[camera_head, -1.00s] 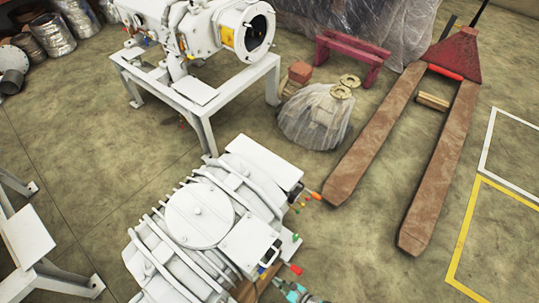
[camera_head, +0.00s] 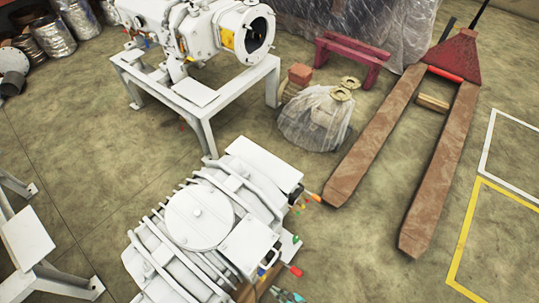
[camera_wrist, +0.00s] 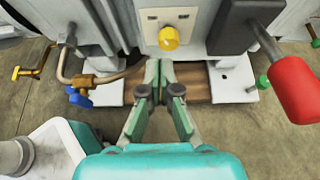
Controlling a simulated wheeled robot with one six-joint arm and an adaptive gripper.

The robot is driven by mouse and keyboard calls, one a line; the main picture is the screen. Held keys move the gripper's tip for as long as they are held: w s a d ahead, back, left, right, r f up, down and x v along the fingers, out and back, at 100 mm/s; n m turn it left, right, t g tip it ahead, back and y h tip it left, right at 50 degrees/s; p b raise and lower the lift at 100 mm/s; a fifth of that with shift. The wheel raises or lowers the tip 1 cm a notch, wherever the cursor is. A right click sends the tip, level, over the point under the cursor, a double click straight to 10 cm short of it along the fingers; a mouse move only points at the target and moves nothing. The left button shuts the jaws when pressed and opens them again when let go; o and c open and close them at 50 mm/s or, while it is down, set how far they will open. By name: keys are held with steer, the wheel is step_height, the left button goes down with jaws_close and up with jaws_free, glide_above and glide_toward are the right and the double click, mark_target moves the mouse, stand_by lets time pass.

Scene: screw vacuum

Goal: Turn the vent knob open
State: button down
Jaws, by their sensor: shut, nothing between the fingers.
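The white vacuum pump (camera_head: 205,215) stands at the front of the head view, with small coloured controls on its lower right side. In the wrist view, a yellow knob (camera_wrist: 169,39) sits on a pale plate, a blue knob (camera_wrist: 80,98) hangs on a brass-coloured pipe fitting at left, and a green knob (camera_wrist: 263,82) is at right. I cannot tell which is the vent knob. My gripper (camera_wrist: 159,72) is shut and empty, its fingertips just below the yellow knob in the picture and seemingly apart from it.
A large red handle (camera_wrist: 295,90) on a dark lever juts out at right of my gripper. A brass crank (camera_wrist: 22,73) is at far left. A second white machine (camera_head: 190,30) stands on a frame behind.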

steer(key=shift+w+a, duration=0.85)
steer(key=shift+a, duration=0.3)
steer(key=shift+w+a, duration=0.85)
steer(key=shift+a, duration=0.25)
steer(key=shift+f, duration=0.15)
steer(key=shift+w+d, duration=0.45)
steer(key=shift+w, duration=0.1)
steer(key=shift+w+d, duration=0.3)
steer(key=shift+w, duration=0.1)
steer(key=s+d, duration=0.3)
steer(key=d, duration=0.2)
steer(key=shift+s+r, duration=0.25)
steer(key=shift+r, duration=0.1)
stand_by(0.3)
